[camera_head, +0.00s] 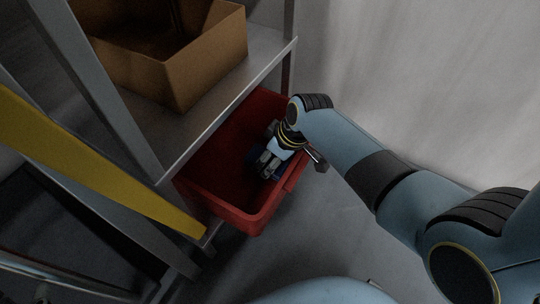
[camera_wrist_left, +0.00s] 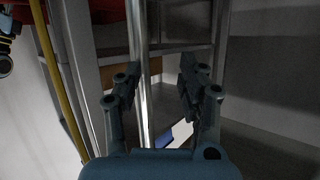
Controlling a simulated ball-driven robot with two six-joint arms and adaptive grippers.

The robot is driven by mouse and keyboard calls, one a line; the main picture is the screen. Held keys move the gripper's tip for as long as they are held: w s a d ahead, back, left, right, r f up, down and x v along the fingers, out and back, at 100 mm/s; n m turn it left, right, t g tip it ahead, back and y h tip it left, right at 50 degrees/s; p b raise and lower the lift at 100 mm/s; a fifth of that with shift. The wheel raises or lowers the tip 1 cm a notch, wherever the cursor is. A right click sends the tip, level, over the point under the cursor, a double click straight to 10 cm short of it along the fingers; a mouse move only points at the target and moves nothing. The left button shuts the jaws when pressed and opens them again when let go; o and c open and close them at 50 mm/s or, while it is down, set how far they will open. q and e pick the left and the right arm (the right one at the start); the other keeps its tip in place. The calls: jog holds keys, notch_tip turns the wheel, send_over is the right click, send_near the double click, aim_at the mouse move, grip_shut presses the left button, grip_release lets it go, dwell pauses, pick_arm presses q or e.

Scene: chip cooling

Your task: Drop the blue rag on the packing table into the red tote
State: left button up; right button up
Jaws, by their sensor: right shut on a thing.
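The red tote (camera_head: 232,214) sits under the shelf in the head view, its open top facing up. My right gripper (camera_head: 267,164) reaches down inside the tote. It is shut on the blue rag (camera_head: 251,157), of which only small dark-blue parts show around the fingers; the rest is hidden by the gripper. I cannot tell whether the rag touches the tote's floor. My left gripper (camera_wrist_left: 158,78) shows in the left wrist view with its two fingers spread apart and nothing between them.
A metal shelf (camera_head: 267,56) above the tote holds an open cardboard box (camera_head: 205,75). A yellow bar (camera_head: 95,160) and grey posts stand at the left. Bare floor (camera_head: 300,235) lies in front of the tote. A metal post (camera_wrist_left: 139,50) stands beyond my left fingers.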

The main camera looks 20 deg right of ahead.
pick_arm(q)
jog(key=shift+w+r, duration=0.2)
jog(key=shift+r, duration=0.05)
pick_arm(e)
jog(key=shift+f, duration=0.15)
jog(key=o, duration=1.1)
pick_arm(q)
jog(key=shift+w+r, duration=0.1)
jog(key=shift+r, duration=0.15)
jog(key=shift+f, duration=0.1)
